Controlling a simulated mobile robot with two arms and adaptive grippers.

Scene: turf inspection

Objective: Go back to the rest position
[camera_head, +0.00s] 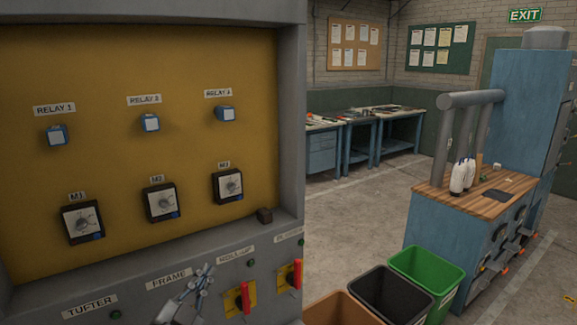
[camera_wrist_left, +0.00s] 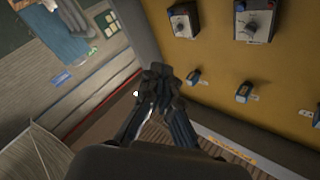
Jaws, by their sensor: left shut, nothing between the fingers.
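My left gripper (camera_head: 205,275) shows at the bottom of the head view, in front of the panel's grey lower strip near the FRAME and ROLL-UP labels. It is shut and empty. In the left wrist view my left gripper (camera_wrist_left: 160,72) points up the picture with its fingers together, beside the edge of the yellow panel (camera_wrist_left: 215,75). It looks apart from the knobs and switches. My right gripper is not in view.
The yellow panel (camera_head: 180,130) carries blue relay switches and dials. Red levers (camera_head: 245,298) stick out of its lower strip. Brown, black (camera_head: 392,295) and green (camera_head: 428,268) bins stand right of it, before a blue wooden-topped bench (camera_head: 440,240). Floor beyond is clear.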

